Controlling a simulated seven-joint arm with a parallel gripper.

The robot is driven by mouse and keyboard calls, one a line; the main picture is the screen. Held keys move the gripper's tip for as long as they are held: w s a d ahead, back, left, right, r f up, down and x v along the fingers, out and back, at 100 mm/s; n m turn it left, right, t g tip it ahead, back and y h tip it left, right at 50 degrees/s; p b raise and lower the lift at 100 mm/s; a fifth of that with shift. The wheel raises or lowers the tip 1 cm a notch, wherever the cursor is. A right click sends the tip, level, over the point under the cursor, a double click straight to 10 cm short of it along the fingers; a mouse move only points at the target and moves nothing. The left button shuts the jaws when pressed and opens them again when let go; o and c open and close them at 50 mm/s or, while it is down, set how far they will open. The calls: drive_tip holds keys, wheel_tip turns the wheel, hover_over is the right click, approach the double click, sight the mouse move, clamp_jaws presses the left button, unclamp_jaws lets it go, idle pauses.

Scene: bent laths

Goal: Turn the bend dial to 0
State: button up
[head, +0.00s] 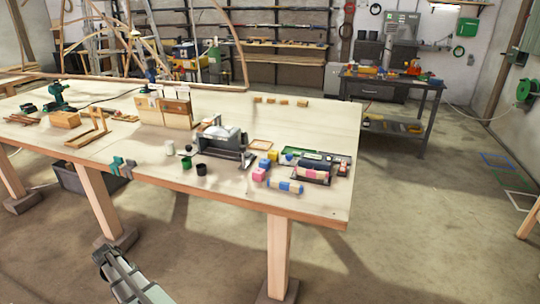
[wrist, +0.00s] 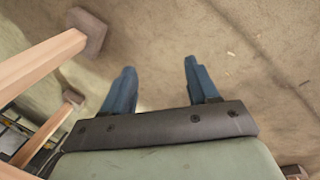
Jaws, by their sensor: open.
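A grey bench machine (head: 222,148) with a pale rounded top stands near the front edge of the wooden workbench (head: 320,130). It may carry the bend dial, but the dial and its setting are too small to make out. In the wrist view my gripper (wrist: 160,68) is open, its two blue fingers well apart with nothing between them. It points at bare floor (wrist: 240,50), clear of the bench. In the head view part of my arm shows at the bottom left, below and in front of the bench.
Small dark and pale cups (head: 201,169) stand left of the machine. Coloured blocks and a striped roll (head: 284,186) lie to its right. A teal clamp (head: 122,167) sits on the front edge. Bench legs (wrist: 40,65) rise beside my gripper. The floor in front is open.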

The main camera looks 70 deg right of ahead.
drive_tip(key=d+r+m, duration=0.2)
drive_tip(key=d+r, duration=0.7)
drive_tip(key=d, duration=0.1)
drive_tip(key=w+d+r+m+t+h, duration=0.1)
drive_tip(key=d+r+m, duration=0.1)
drive_tip(key=d+r, duration=0.7)
drive_tip(key=w+d+r+m+h, duration=0.1)
drive_tip(key=d+r+m, duration=0.2)
drive_tip(key=d+r, duration=0.7)
drive_tip(key=shift+w+d+r, duration=0.2)
drive_tip(key=shift+d+r, duration=0.05)
drive_tip(key=shift+d, duration=0.1)
wheel_tip(320, 180, up, 15)
drive_tip(key=m+g, duration=0.1)
drive_tip(key=m, duration=0.6)
hover_over(289, 155)
drive_tip(key=w+a, duration=0.3)
drive_tip(key=a, duration=0.2)
drive_tip(key=x, duration=1.3)
drive_tip(key=shift+s+d+f, duration=0.25)
drive_tip(key=shift+d, duration=0.1)
drive_tip(key=shift+c, duration=0.3)
